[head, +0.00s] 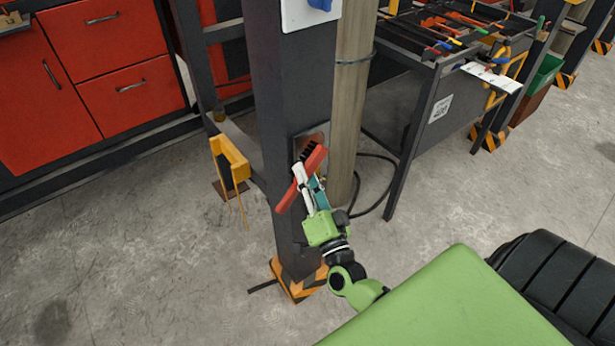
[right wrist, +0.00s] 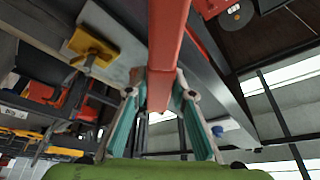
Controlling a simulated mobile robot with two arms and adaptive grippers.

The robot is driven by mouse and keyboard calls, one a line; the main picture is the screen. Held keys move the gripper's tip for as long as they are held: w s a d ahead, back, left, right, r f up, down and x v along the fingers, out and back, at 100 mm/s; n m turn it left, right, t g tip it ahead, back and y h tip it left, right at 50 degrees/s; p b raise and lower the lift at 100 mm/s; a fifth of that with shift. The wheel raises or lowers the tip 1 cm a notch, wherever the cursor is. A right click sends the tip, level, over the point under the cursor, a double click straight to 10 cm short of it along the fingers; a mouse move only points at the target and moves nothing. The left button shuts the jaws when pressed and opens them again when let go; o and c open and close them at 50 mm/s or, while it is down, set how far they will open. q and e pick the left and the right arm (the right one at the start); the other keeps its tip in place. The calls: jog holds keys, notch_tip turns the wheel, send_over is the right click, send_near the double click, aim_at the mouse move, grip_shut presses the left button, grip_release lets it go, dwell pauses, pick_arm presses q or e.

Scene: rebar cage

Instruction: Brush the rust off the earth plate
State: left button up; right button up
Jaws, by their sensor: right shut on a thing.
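The earth plate (head: 322,131) is a small brownish plate on the side of a dark steel post (head: 278,90) in the head view; the brush partly covers it. The brush (head: 288,197) has a red handle and dark bristles. My right gripper (head: 308,182) is shut on the handle, which slants up to the right. The bristles are at the plate's lower part; I cannot tell whether they touch it. In the right wrist view the red brush handle (right wrist: 166,50) runs upward from between the fingertips. My left gripper is not in view.
A wooden pole (head: 350,110) stands close to the right of the post. A yellow bracket (head: 232,158) is to its left. A tool table (head: 440,85) stands behind right, with a dark cable on the floor. Red cabinets (head: 115,40) line the back left. The front-left floor is clear.

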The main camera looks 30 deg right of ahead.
aim_at(317, 167)
jog(key=shift+w, duration=0.6)
jog(key=shift+d, duration=0.1)
jog(key=shift+d, duration=1.85)
jog(key=d, duration=0.3)
jog(key=shift+w+d+r+b, duration=0.15)
jog(key=shift+w+d+b, duration=0.2)
jog(key=shift+d+b, duration=0.05)
